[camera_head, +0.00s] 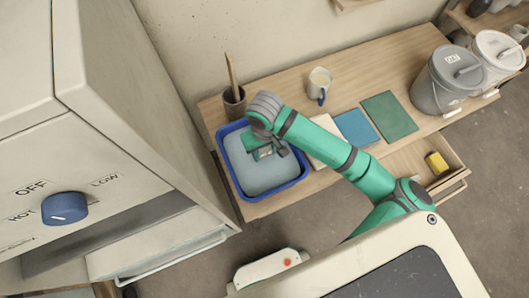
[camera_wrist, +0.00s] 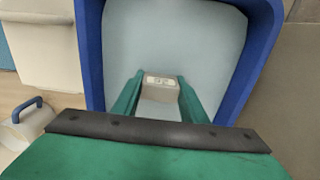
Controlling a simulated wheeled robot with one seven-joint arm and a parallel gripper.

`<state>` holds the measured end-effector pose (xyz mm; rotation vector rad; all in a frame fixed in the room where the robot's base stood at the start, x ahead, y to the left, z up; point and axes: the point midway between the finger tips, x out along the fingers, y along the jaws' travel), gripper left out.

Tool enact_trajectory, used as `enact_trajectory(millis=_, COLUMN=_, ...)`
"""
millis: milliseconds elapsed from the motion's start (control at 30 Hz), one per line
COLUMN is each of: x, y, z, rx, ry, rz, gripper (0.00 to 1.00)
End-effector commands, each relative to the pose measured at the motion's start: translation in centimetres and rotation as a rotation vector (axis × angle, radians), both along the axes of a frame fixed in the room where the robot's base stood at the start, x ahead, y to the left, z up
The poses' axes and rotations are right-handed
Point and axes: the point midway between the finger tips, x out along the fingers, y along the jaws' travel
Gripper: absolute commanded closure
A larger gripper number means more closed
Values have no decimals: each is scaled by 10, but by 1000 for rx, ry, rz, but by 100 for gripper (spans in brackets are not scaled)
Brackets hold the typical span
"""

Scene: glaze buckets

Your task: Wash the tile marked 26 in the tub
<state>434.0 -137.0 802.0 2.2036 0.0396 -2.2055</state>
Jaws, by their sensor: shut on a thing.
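The tub (camera_head: 303,178) is a blue-rimmed container with pale grey-blue water, at the left end of the wooden table. It also fills much of the wrist view, where its blue rim (camera_wrist: 92,60) shows on both sides. My gripper (camera_head: 266,153) points down into the tub. In the wrist view my gripper (camera_wrist: 161,88) has its green fingers shut on a small pale tile (camera_wrist: 161,80). Dark marks show on the tile's end, but I cannot read the number. I cannot tell whether the tile touches the water.
A cup with a stick (camera_head: 234,103) stands behind the tub. A mug (camera_head: 319,84), a blue tile (camera_head: 356,128) and a green tile (camera_head: 389,116) are right of it. An open drawer holds a yellow sponge (camera_head: 437,163). Grey and white buckets (camera_head: 440,85) stand right; a kiln-like cabinet (camera_head: 110,130) is left.

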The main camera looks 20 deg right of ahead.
Motion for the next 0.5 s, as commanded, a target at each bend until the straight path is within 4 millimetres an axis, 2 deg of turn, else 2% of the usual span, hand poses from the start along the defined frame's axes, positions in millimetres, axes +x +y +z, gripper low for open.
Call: enact_trajectory(millis=500, x=1, y=0, z=43, rx=-1, ry=-2, rz=0, gripper=87)
